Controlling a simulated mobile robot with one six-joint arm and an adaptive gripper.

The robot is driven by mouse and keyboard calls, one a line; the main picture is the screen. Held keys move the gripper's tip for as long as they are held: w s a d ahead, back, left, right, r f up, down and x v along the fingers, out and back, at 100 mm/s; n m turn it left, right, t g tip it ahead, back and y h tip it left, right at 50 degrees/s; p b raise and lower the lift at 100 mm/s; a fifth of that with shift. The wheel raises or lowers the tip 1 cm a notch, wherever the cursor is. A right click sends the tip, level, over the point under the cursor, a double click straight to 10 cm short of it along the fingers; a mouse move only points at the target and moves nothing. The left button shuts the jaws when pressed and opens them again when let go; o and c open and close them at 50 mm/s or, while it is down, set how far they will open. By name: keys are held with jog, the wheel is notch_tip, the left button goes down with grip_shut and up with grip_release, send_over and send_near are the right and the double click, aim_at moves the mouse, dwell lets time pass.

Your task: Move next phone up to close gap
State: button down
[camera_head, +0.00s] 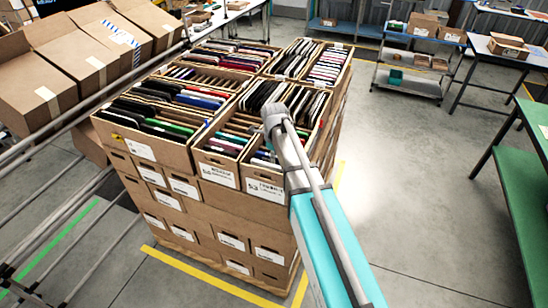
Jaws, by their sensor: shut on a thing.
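My arm reaches from the lower right over the front right carton (263,189) of a tall stack. My gripper (273,124) is at the arm's far end, low over the phones, and is shut on a phone. Its fingertips and the held phone are largely hidden by the arm. Dark phones (262,97) stand on edge in a row just behind the gripper. A few phones (262,161) with blue and red edges stand at the carton's near end, left of my arm. The gap in this row cannot be made out clearly.
A neighbouring carton (216,174) and a left carton (138,149) hold more upright phones. Tilted brown cartons (35,87) lie on a rack at the left. A green table (510,190) stands at the right. The grey floor (420,190) between is clear.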

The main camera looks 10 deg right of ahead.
dwell(0.4)
jog(key=c, duration=0.5)
grip_release()
jog(key=shift+c, duration=0.2)
jog(key=shift+r, duration=0.15)
notch_tip(320, 180, up, 9)
jog(key=p, duration=0.9)
jog(key=shift+r+p, duration=0.2)
jog(key=shift+p, duration=0.15)
jog(key=shift+w+d+r, duration=0.1)
jog(key=shift+w+d, duration=0.45)
jog(key=shift+w, duration=0.35)
jog(key=shift+w+d, duration=0.55)
jog(key=shift+w, duration=0.35)
jog(key=shift+r, duration=0.15)
notch_tip(320, 180, up, 7)
jog(key=p, duration=0.7)
